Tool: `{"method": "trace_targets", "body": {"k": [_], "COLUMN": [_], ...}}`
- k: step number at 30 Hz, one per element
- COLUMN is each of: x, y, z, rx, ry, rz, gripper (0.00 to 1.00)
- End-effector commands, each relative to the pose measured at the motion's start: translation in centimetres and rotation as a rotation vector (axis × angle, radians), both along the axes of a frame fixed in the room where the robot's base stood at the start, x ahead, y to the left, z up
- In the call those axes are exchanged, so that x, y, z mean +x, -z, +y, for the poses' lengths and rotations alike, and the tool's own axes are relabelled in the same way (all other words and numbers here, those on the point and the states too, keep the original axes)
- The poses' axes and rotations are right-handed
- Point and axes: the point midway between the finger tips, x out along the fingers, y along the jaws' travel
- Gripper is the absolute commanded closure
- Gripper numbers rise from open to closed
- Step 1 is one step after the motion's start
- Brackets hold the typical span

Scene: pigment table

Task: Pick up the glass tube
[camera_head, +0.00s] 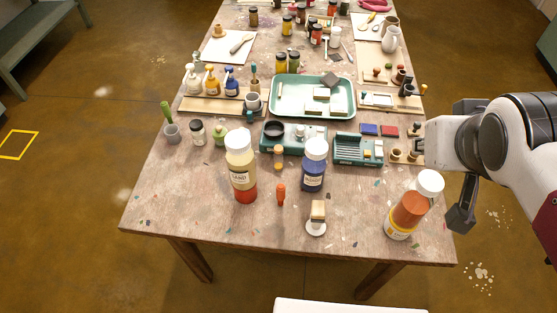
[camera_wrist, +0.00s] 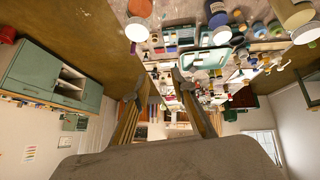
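I cannot make out a glass tube for certain in either view. A small slim pale item (camera_head: 280,91) lies at the left of the green tray (camera_head: 350,113), too small to identify.
Large paint bottles stand near the front: yellow-red (camera_head: 242,180), blue (camera_head: 314,170) and orange (camera_head: 409,212), the orange one closest to my arm. A white-based block (camera_head: 317,212) sits between the last two. Behind are pump bottles (camera_head: 211,80) and crowded jars. The front left corner is mostly clear.

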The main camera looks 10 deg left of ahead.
Motion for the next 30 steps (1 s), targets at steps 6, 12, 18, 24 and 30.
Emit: {"method": "trace_targets", "body": {"k": [6,12,18,24,30], "x": [7.2,13.4,19.5,25.0,29.9], "y": [-3.5,-6.5,-8.9,-10.5,-11.2], "z": [-1.5,-1.9,-1.3,0.3,2.6], "rx": [-0.099,-0.176,-0.237,-0.283,-0.309], "ry": [-0.034,-0.092,-0.174,-0.279,-0.404], "rz": [-0.130,-0.247,-0.356,-0.454,-0.540], "gripper": [0.74,0.74,0.74,0.74,0.74]}}
